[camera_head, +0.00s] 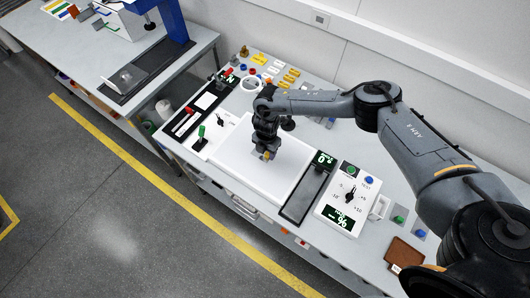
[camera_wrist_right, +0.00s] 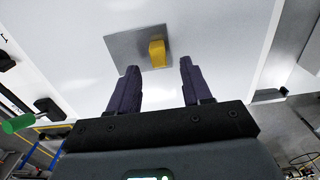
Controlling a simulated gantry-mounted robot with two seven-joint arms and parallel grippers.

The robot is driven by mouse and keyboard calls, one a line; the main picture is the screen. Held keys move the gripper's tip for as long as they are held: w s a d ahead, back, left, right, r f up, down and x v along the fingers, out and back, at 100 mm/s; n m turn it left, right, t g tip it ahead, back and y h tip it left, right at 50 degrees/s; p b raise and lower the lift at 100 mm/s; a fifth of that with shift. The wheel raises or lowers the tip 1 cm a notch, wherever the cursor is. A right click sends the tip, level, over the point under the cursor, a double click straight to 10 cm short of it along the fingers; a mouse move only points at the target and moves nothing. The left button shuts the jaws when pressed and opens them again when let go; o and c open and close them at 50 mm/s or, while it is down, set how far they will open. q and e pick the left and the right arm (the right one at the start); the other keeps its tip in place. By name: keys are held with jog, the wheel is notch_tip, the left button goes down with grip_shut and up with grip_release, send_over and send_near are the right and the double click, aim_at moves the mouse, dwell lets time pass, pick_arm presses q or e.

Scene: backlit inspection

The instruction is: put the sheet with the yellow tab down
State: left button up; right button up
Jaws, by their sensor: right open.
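My right gripper (camera_head: 264,153) is over the white light panel (camera_head: 225,160), pointing down at it. In the right wrist view my right gripper (camera_wrist_right: 159,70) is open, its two dark fingers spread apart with nothing clamped between them. The grey sheet (camera_wrist_right: 127,47) lies on the white panel just beyond the fingertips. Its yellow tab (camera_wrist_right: 157,52) stands up in line with the gap between the fingers, apart from both. In the head view the arm hides most of the sheet, and a bit of the yellow tab (camera_head: 268,155) shows by the fingertips. My left gripper is not in view.
A dark strip (camera_head: 300,200) with a green display borders the panel on the right. Beyond it is a white control box (camera_head: 345,200) with a dial. A green-handled lever (camera_head: 201,132) stands left of the panel. Small coloured parts (camera_head: 290,75) crowd the back.

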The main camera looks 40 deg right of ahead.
aim_at(265, 157)
jog(key=shift+f, duration=1.3)
grip_shut()
jog(key=shift+r, duration=0.1)
